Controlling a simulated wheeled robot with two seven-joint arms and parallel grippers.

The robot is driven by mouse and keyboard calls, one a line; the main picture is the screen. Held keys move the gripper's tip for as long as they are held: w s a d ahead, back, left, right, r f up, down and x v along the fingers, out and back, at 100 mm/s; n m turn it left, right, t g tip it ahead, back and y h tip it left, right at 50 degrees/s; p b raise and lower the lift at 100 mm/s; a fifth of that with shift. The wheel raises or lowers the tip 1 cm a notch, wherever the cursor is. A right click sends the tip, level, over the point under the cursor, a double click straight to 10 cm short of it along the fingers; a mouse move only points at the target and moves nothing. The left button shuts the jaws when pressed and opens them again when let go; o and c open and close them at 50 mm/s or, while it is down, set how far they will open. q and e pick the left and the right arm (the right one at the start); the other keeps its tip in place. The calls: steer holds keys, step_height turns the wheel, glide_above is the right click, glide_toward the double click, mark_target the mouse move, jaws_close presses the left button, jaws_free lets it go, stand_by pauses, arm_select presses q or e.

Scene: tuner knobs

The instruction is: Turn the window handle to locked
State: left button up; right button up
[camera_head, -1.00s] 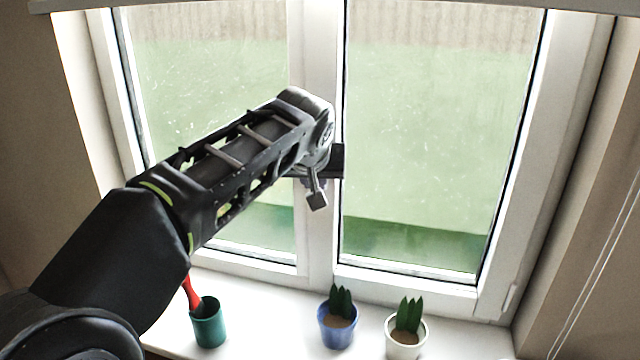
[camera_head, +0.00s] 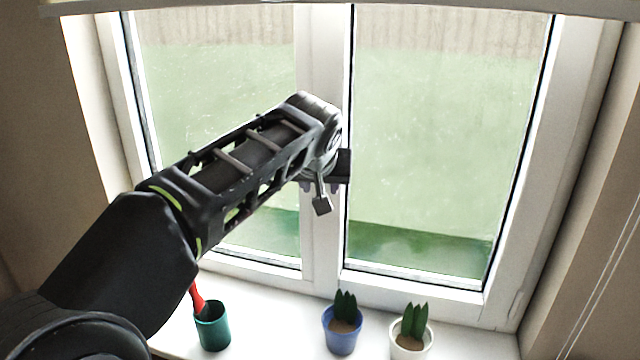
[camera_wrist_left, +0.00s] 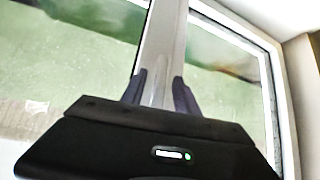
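The white window (camera_head: 325,245) has a wide central upright between two panes. My left gripper (camera_head: 328,182) is at this upright in the head view, mostly hidden behind my wrist. In the left wrist view, the two dark fingers of my left gripper (camera_wrist_left: 159,82) stand apart, with the pale upright (camera_wrist_left: 168,40) seen between and beyond them. I cannot tell whether the fingers touch anything. My right gripper is not in view.
On the white sill (camera_head: 275,330) stand a green cup (camera_head: 213,332) with a red-handled item, a blue pot (camera_head: 342,335) and a white pot (camera_head: 410,346), both with plants. Blind cords (camera_head: 596,290) hang at the right.

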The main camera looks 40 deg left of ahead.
arm_select(q)
steer(key=b+v, duration=0.1)
steer(key=v, duration=0.6)
steer(key=shift+s+d+r, duration=0.15)
steer(key=shift+s+r, duration=0.1)
steer(key=shift+r, duration=0.05)
stand_by(0.3)
